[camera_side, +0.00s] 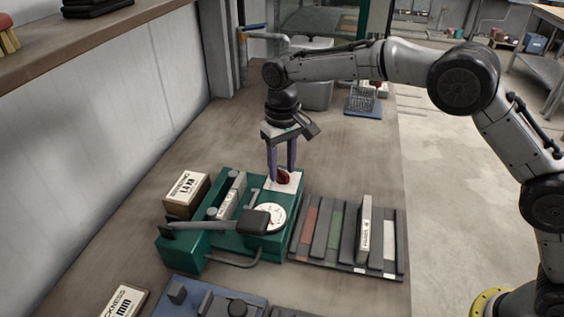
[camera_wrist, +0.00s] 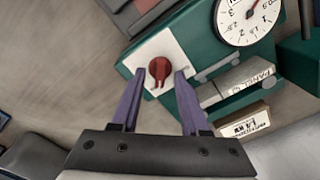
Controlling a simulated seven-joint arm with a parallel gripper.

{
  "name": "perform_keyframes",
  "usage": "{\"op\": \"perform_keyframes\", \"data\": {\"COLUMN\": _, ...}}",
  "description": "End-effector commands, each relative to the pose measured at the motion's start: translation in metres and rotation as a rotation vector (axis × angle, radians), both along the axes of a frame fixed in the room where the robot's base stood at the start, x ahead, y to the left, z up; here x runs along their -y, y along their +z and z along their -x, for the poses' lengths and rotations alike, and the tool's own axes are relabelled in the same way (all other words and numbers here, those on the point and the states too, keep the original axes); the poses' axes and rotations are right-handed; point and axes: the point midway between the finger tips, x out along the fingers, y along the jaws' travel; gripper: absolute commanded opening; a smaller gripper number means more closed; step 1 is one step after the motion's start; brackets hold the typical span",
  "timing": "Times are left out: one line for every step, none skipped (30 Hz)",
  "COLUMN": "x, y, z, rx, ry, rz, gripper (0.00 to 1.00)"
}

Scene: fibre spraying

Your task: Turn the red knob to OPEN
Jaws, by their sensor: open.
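The red knob (camera_side: 283,177) sits on a white plate (camera_side: 294,183) at the far end of the green machine (camera_side: 183,245). In the wrist view the red knob (camera_wrist: 160,70) is round with a narrow grip bar pointing toward the bottom of the picture. My gripper (camera_side: 281,178) points down over the knob. Its purple fingers are apart, and in the wrist view my gripper (camera_wrist: 158,72) has one fingertip on each side of the knob, with visible gaps. I cannot tell how high the tips are above the plate. No OPEN label is readable.
A round white dial (camera_side: 270,217) and a dark-ended lever (camera_side: 254,222) are on the machine near the knob. A labelled box (camera_side: 186,194) stands to its left. A rack of coloured strips (camera_side: 335,240) lies to its right. Bare table lies beyond the knob.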

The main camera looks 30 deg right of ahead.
Motion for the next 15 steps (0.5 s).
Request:
{"op": "perform_keyframes", "data": {"x": 0.0, "y": 0.001, "z": 0.0, "rx": 0.0, "ry": 0.0, "rz": 0.0, "gripper": 0.45}}
{"op": "perform_keyframes", "data": {"x": 0.0, "y": 0.002, "z": 0.0, "rx": 0.0, "ry": 0.0, "rz": 0.0, "gripper": 0.45}}
{"op": "perform_keyframes", "data": {"x": 0.0, "y": 0.005, "z": 0.0, "rx": 0.0, "ry": 0.0, "rz": 0.0, "gripper": 0.45}}
{"op": "perform_keyframes", "data": {"x": 0.0, "y": 0.007, "z": 0.0, "rx": 0.001, "ry": 0.0, "rz": 0.0, "gripper": 0.45}}
{"op": "perform_keyframes", "data": {"x": 0.0, "y": 0.011, "z": -0.001, "rx": 0.002, "ry": 0.001, "rz": -0.001, "gripper": 0.45}}
{"op": "perform_keyframes", "data": {"x": 0.0, "y": 0.016, "z": -0.001, "rx": 0.002, "ry": 0.0, "rz": -0.001, "gripper": 0.45}}
{"op": "perform_keyframes", "data": {"x": 0.0, "y": 0.021, "z": -0.001, "rx": 0.003, "ry": 0.0, "rz": -0.001, "gripper": 0.45}}
{"op": "perform_keyframes", "data": {"x": 0.0, "y": 0.027, "z": -0.001, "rx": 0.004, "ry": 0.0, "rz": -0.001, "gripper": 0.45}}
{"op": "perform_keyframes", "data": {"x": 0.0, "y": 0.035, "z": -0.001, "rx": 0.005, "ry": 0.0, "rz": -0.001, "gripper": 0.45}}
{"op": "perform_keyframes", "data": {"x": 0.0, "y": 0.041, "z": -0.001, "rx": 0.004, "ry": 0.0, "rz": -0.001, "gripper": 0.45}}
{"op": "perform_keyframes", "data": {"x": -0.001, "y": 0.048, "z": -0.001, "rx": 0.006, "ry": 0.0, "rz": -0.002, "gripper": 0.45}}
{"op": "perform_keyframes", "data": {"x": 0.0, "y": 0.057, "z": -0.001, "rx": 0.005, "ry": 0.0, "rz": -0.002, "gripper": 0.45}}
{"op": "perform_keyframes", "data": {"x": 0.0, "y": 0.064, "z": -0.001, "rx": 0.004, "ry": 0.0, "rz": -0.001, "gripper": 0.45}}
{"op": "perform_keyframes", "data": {"x": -0.001, "y": 0.071, "z": -0.001, "rx": 0.006, "ry": 0.0, "rz": -0.002, "gripper": 0.45}}
{"op": "perform_keyframes", "data": {"x": 0.0, "y": 0.079, "z": -0.001, "rx": 0.005, "ry": 0.0, "rz": -0.002, "gripper": 0.45}}
